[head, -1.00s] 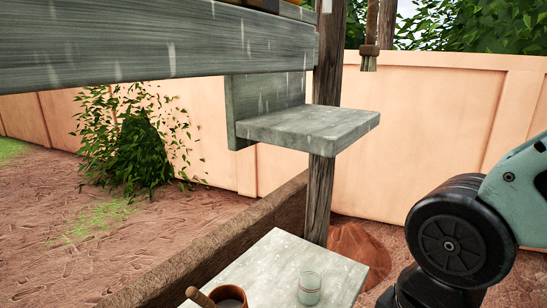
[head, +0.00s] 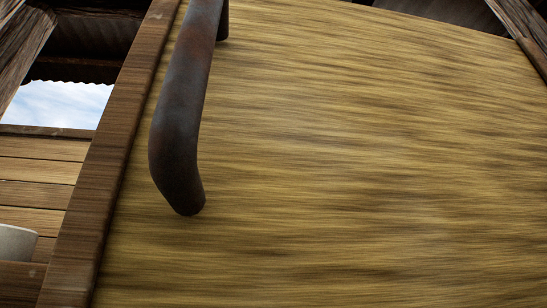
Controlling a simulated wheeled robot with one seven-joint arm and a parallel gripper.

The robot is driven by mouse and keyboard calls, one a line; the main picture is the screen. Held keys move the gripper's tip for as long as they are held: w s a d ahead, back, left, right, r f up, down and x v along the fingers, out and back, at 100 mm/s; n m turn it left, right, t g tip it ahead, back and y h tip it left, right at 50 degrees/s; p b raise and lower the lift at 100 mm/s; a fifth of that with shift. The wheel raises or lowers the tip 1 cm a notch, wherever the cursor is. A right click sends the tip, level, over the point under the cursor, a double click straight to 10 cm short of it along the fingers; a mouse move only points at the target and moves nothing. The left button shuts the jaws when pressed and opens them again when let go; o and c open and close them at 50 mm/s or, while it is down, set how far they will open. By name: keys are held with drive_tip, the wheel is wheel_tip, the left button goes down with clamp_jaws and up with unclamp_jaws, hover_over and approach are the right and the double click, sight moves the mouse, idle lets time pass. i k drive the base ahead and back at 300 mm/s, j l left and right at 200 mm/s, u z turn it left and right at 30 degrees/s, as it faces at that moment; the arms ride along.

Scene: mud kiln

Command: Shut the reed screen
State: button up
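The reed screen (head: 350,170) fills most of the head view, very close, with straw-coloured, streaked reeds. A dark wooden edge strip (head: 105,170) runs along its left side. A thick, dark, rust-brown handle (head: 180,120) stands out from the screen near that edge; its lower end is rounded and its top runs out of the picture. My gripper is not in view. How far the screen stands open cannot be told from this close.
To the left of the screen's edge, a gap shows plank boarding (head: 40,180), a patch of sky (head: 55,103) and dark roof beams (head: 90,35). A pale rounded object (head: 15,243) is cut off at the left edge.

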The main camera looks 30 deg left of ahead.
sight(240, 153)
drive_tip(key=j+u, duration=0.15)
drive_tip(key=u, duration=0.3)
drive_tip(key=j+u, duration=0.2)
drive_tip(key=u, duration=0.25)
